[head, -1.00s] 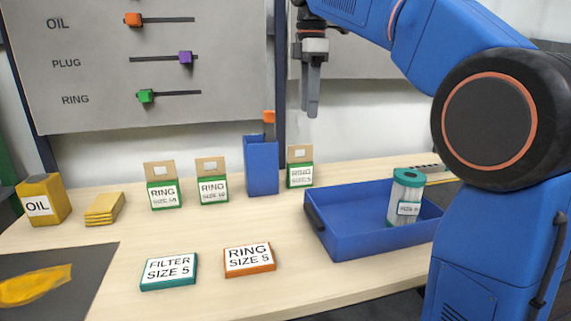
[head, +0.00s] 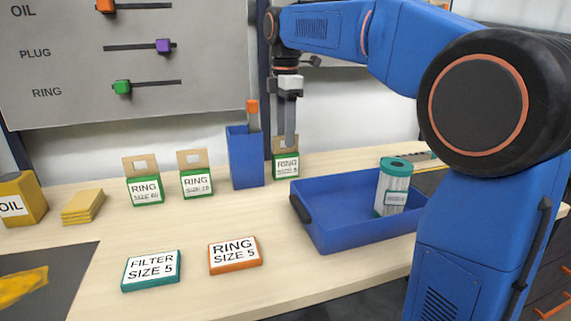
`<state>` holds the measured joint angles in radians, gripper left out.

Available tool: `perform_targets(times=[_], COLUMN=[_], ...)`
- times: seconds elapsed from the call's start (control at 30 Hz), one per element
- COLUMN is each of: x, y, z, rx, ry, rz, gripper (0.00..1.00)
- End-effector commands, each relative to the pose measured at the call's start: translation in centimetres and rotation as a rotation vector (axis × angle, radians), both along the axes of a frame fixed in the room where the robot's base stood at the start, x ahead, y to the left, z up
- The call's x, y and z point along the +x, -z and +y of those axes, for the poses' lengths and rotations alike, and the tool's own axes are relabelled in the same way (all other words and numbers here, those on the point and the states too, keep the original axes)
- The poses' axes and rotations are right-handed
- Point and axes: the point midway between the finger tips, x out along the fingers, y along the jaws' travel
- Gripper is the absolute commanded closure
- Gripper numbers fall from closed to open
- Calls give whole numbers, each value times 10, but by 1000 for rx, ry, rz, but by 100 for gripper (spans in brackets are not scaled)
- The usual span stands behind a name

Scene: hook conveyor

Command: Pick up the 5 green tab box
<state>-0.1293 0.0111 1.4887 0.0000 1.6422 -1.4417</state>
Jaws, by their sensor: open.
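The green box with a tan tab (head: 286,166) stands at the back of the table, right of the blue upright holder. Its white label reads RING with a size line that looks like 5 but is small. My gripper (head: 289,138) points down at this box, its fingers overlapping the tan tab in the head view. The fingers show nearly edge-on, and the tab is partly hidden behind them. My gripper is open, and I cannot tell whether the tab is between the fingers. Two similar green tab boxes (head: 145,191) (head: 196,184) stand further left with other size labels.
The blue upright holder (head: 246,162) stands close left of the box. A blue tray (head: 335,236) with a teal-topped filter (head: 394,187) is at front right. Flat cards, FILTER SIZE 5 (head: 151,270) and RING SIZE 5 (head: 235,255), lie in front. The table centre is clear.

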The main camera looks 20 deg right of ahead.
Motion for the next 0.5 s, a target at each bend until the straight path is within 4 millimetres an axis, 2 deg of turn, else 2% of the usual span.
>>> perform_targets(times=[0.17,0.5], x=[0,0], y=[9,51], z=[0,0], rx=[0,0], ry=[0,0], rz=[0,1], gripper=[53,53])
